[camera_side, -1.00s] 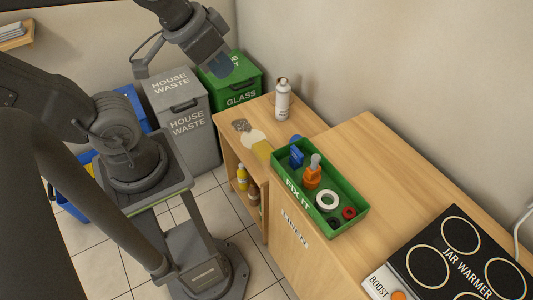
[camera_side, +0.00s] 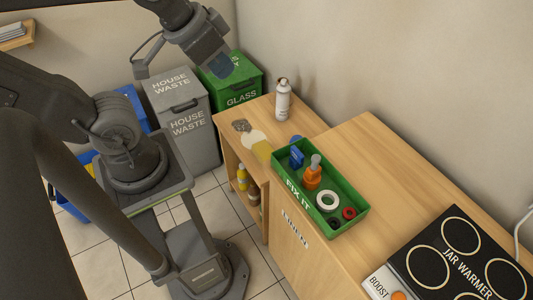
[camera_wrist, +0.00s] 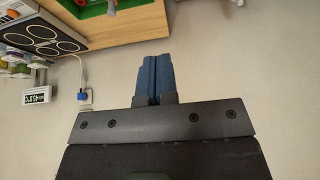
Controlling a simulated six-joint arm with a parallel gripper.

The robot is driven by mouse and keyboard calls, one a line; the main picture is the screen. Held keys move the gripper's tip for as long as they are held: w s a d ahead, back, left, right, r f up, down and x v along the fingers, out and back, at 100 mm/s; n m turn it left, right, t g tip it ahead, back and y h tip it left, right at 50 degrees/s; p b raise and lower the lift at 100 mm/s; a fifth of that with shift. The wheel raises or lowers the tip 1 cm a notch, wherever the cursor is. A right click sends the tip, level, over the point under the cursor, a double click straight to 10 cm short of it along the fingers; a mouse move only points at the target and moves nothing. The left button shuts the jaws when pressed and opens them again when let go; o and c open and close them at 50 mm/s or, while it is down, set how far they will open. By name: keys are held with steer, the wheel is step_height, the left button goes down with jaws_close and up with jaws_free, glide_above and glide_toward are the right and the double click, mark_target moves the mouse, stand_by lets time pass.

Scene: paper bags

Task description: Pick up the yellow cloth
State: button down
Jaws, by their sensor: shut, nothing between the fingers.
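A pale yellow item (camera_side: 262,149) lies on the low wooden counter in the side view, beside the left end of the green box. It is small and partly behind the box, and I cannot tell for certain that it is the yellow cloth. A whitish part and a grey patch adjoin it. My gripper (camera_side: 219,67) is high above the counter, in front of the green bin, well apart from the yellow item. In the wrist view my gripper (camera_wrist: 153,79) has its blue fingers together with nothing between them. No yellow cloth shows in the wrist view.
The green FIX IT box (camera_side: 343,222) holds an orange bottle, rings and a blue item. A white spray can (camera_side: 282,100) stands on the low counter. A jar warmer (camera_side: 462,252) is at right. Grey (camera_side: 184,105) and green bins (camera_side: 243,87) stand behind.

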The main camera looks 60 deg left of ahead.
steer(key=c, duration=1.8)
jaws_free()
steer(key=shift+c, duration=0.2)
steer(key=o, duration=1.8)
steer(key=n+g, duration=0.6)
steer(key=n, duration=1.2)
glide_above(266, 151)
step_height(266, 151, down, 36)
step_height(266, 151, down, 7)
steer(key=shift+w+d+f, duration=0.1)
steer(key=shift+d, duration=0.05)
steer(key=shift+a+f, duration=0.2)
steer(key=shift+f, duration=2.85)
